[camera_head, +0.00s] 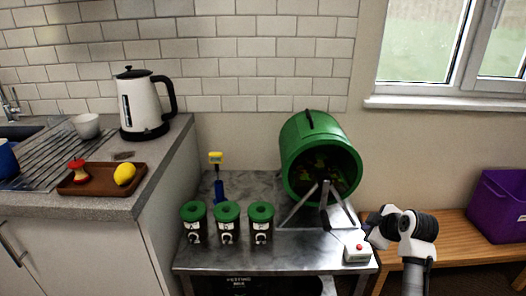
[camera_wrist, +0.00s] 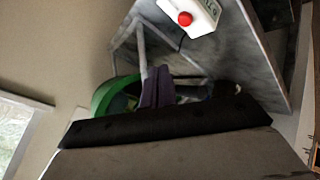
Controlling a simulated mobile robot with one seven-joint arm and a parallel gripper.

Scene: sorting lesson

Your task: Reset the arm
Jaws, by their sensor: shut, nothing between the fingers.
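My gripper (camera_wrist: 158,72) shows in the wrist view as two dark purplish fingers, side by side and shut, with nothing between them. Behind the fingers are the green drum and its grey metal stand, and the white box with the red button is at the top; the fingers appear apart from the box. In the head view my arm's white and black joints (camera_head: 403,226) are at the lower right, beside the right end of the metal table. I cannot make out the fingertips clearly there.
The metal table (camera_head: 290,262) bears the green drum (camera_head: 300,130), the button box (camera_head: 357,249), several green-lidded canisters (camera_head: 227,224) and a blue-and-yellow tool (camera_head: 217,180). A wooden bench (camera_head: 460,249) with a purple crate (camera_head: 497,206) is at right. A counter with kettle (camera_head: 137,100) and tray (camera_head: 98,187) is left.

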